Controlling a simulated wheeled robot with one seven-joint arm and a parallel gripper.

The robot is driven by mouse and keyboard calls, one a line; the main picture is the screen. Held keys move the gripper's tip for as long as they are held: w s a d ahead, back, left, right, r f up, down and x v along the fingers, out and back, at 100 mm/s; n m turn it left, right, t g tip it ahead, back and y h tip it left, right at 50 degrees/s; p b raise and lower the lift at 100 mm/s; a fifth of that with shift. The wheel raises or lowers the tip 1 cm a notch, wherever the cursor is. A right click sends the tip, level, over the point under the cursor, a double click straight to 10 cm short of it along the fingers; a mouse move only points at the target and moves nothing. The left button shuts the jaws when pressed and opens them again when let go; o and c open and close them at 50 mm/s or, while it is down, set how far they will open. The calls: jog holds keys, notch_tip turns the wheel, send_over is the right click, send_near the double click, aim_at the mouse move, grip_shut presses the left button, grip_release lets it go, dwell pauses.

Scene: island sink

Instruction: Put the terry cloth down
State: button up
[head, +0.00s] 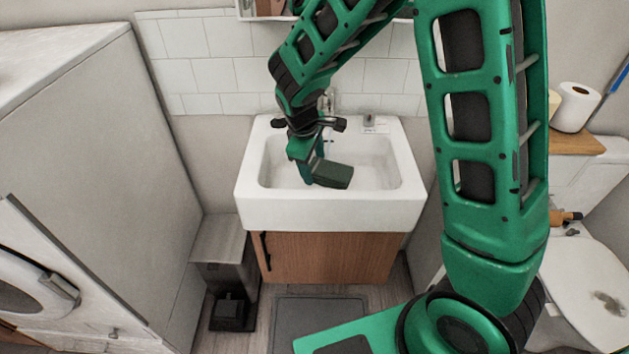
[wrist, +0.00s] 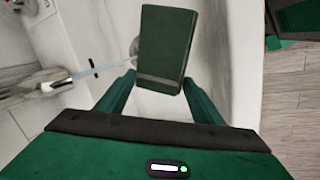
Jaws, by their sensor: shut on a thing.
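The terry cloth (head: 333,175) is a dark green, flat rectangular block with a lighter band near one end in the wrist view (wrist: 166,45). My gripper (head: 315,168) is shut on its near end, and the fingers (wrist: 158,88) sit on either side of it in the wrist view. The cloth is held over the white sink basin (head: 385,213), tilted. I cannot tell whether it touches the basin.
The tap (wrist: 60,82) stands at the back of the sink, partly hidden behind my arm in the head view. A wooden cabinet (head: 330,257) is below the sink. A bin (head: 222,255) stands to the left and a toilet (head: 590,285) to the right.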

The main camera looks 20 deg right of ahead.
jog(key=shift+s+f, duration=0.1)
jog(key=shift+f, duration=2.65)
jog(key=o, duration=1.4)
jog(key=shift+c, duration=0.2)
jog(key=shift+r, duration=0.1)
jog(key=v, duration=1.2)
jog(key=s+d+r+m+g, duration=0.1)
jog(key=s+d+r+m, duration=0.3)
jog(key=d, duration=0.4)
jog(key=s+d+r+m+g, duration=0.1)
jog(key=s+d+r+m, duration=0.15)
jog(key=s+d, duration=0.45)
jog(key=s+d+m+y, duration=0.1)
jog(key=s+d+m, duration=0.3)
jog(key=s, duration=0.5)
jog(key=s+d+m+y, duration=0.1)
jog(key=s+d+m, duration=0.3)
jog(key=s, duration=0.6)
jog(key=shift+d+r+m+g+y, duration=0.3)
jog(key=shift+r+m+y, duration=0.1)
jog(key=shift+m, duration=0.55)
jog(key=shift+s, duration=0.1)
